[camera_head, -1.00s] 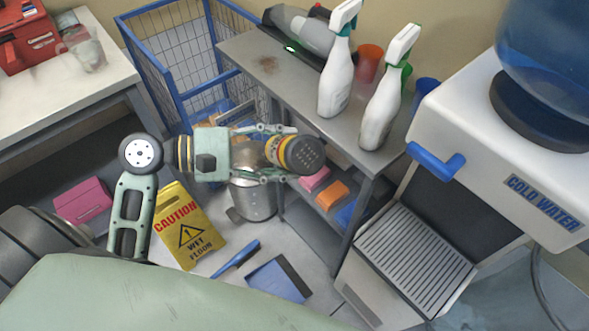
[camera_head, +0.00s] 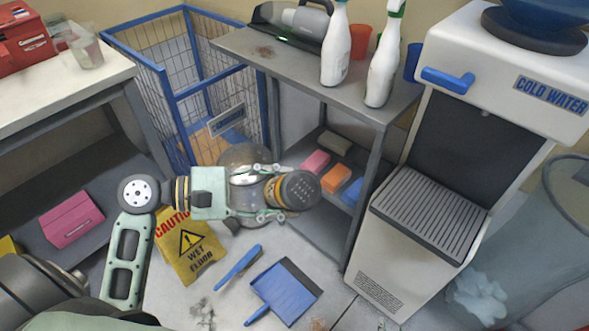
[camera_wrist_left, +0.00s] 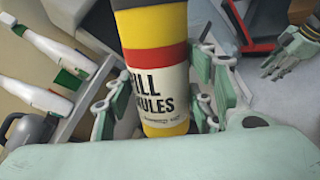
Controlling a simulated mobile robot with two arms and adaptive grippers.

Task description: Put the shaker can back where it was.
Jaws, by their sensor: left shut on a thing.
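The shaker can (camera_head: 298,190), with a dark perforated lid and yellow and red bands, is held by my left gripper (camera_head: 269,192). It lies nearly on its side in the head view, lid pointing right, above the floor and in front of the shelf unit. In the left wrist view the can (camera_wrist_left: 155,70) shows yellow, red and white bands with part of a label, between the two shut fingers of the left gripper (camera_wrist_left: 157,98). My right gripper (camera_wrist_left: 276,62) shows at the upper right of that view, its fingers apart and empty. It is outside the head view.
Two spray bottles (camera_head: 384,65) stand on the grey shelf unit's top (camera_head: 295,72); sponges (camera_head: 335,177) lie below. A water cooler (camera_head: 400,225) stands right, a wire cage (camera_head: 190,75) behind. A caution sign (camera_head: 190,252), brush (camera_head: 238,267) and dustpan (camera_head: 287,293) are on the floor.

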